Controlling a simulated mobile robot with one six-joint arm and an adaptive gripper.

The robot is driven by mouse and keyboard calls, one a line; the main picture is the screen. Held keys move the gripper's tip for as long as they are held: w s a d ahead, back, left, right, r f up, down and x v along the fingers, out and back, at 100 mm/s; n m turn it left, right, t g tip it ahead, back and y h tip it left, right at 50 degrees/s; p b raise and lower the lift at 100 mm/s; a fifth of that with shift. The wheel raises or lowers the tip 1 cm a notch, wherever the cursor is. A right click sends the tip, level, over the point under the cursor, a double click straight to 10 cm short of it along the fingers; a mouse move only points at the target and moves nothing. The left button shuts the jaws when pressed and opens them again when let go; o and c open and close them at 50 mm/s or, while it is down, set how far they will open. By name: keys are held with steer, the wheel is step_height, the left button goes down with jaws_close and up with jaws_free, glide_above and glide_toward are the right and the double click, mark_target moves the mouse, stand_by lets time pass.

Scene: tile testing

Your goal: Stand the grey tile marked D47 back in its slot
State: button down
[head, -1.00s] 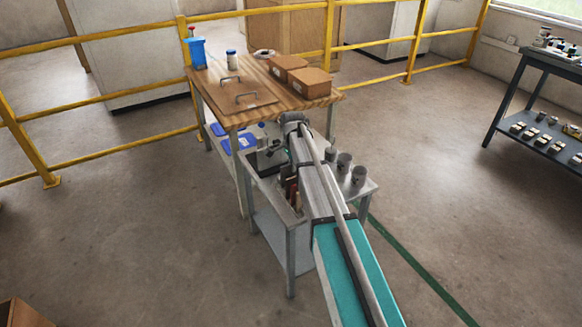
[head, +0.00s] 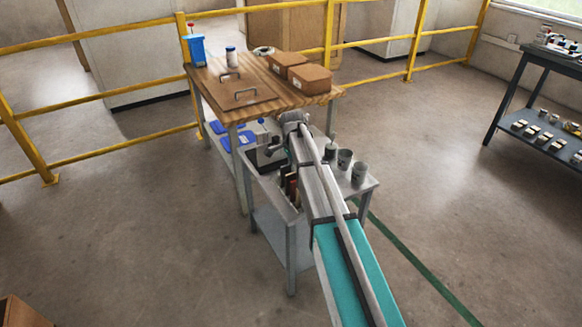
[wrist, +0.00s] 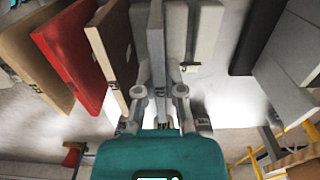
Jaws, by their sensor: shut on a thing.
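In the wrist view my gripper (wrist: 159,98) is shut on a thin grey tile (wrist: 156,42), seen nearly edge-on between the two fingers. A small label shows low on it, but I cannot read it. A tan-brown tile (wrist: 113,48) stands just left of the held tile, with a red tile (wrist: 76,55) and another brown tile (wrist: 35,60) farther left. Pale grey upright pieces (wrist: 204,35) stand close on the right. The slot and the held tile's lower edge cannot be made out. In the head view my arm hides the gripper; a few tiles (head: 291,188) show beside it.
The wooden bench (head: 215,75) behind holds cardboard boxes (head: 309,77), a handled board and a blue container (head: 197,49). Yellow railings (head: 90,92) run behind. Open floor lies left and right.

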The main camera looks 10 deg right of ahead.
steer(key=shift+f, duration=0.35)
stand_by(0.4)
steer(key=c, duration=0.7)
jaws_free()
steer(key=shift+r, duration=0.1)
